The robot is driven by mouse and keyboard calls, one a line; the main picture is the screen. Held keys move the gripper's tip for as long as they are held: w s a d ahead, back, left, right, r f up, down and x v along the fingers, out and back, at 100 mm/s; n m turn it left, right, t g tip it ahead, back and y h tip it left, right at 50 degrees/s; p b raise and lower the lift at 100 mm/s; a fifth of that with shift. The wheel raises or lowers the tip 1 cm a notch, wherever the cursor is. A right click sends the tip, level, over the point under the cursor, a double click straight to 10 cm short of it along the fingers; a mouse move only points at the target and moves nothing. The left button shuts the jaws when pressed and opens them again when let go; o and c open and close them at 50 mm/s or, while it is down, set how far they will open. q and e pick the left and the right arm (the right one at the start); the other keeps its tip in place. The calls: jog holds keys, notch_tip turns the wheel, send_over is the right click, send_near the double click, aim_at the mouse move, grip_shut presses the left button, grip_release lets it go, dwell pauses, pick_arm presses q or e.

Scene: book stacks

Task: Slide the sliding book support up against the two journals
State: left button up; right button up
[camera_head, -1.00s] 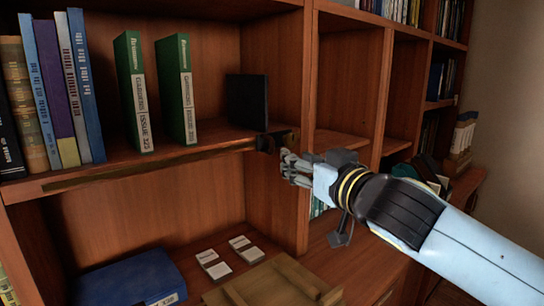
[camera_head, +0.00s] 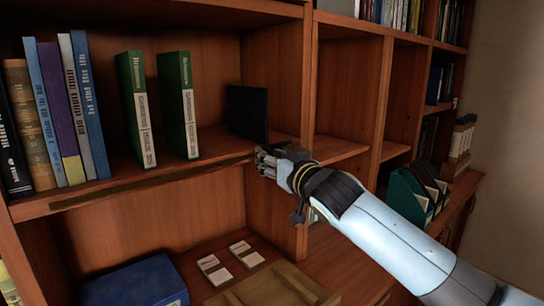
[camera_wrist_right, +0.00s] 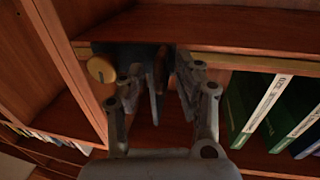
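The sliding book support is a black upright plate (camera_head: 247,113) on the middle shelf, near the right side wall. Two green journals, the left one (camera_head: 135,108) and the right one (camera_head: 177,103), stand to its left, with a bare gap between the support and the right journal. My right gripper (camera_head: 266,160) is at the shelf's front edge, just below the support. In the right wrist view my gripper (camera_wrist_right: 157,75) has its fingers apart, with the support's dark grey lower piece (camera_wrist_right: 155,88) between them. I cannot see firm contact on both sides. My left gripper is out of view.
A rail (camera_head: 150,180) runs along the shelf's front edge. Several books (camera_head: 60,110) stand at the left. A round yellowish knob (camera_wrist_right: 101,70) is beside the fingers. Below are a blue box (camera_head: 135,283) and a wooden tray (camera_head: 275,285). A vertical divider (camera_head: 303,120) stands right of the support.

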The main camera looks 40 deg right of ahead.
grip_shut()
jog(key=shift+a+f, duration=0.1)
dwell(0.4)
